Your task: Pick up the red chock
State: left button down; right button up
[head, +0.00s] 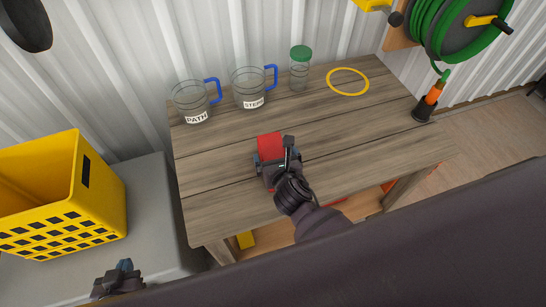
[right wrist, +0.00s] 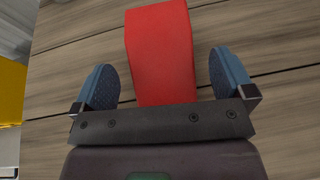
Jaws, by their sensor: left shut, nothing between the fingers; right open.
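The red chock (head: 270,144) lies on the wooden table (head: 222,213), near its middle. In the right wrist view the chock (right wrist: 161,55) stands between my two blue fingertips, with a gap on each side. My right gripper (head: 271,160) is open around the chock's near part and does not clasp it; it also shows in the right wrist view (right wrist: 162,82). The chock's near end is hidden behind the gripper body. My left gripper (head: 124,268) is shut and empty at the bottom left, away from the table.
Two clear measuring cups (head: 191,98) (head: 249,88), a green-lidded jar (head: 300,70) and a yellow ring (head: 347,81) are along the table's back. A hose nozzle (head: 428,101) is at the right. A yellow crate (head: 104,200) stands on a grey surface at the left.

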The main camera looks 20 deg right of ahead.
aim_at(273, 154)
jog(key=shift+x, duration=1.8)
jog(key=shift+f, duration=0.15)
jog(key=shift+s, duration=0.1)
jog(key=shift+c, duration=0.5)
jog(key=c, duration=1.2)
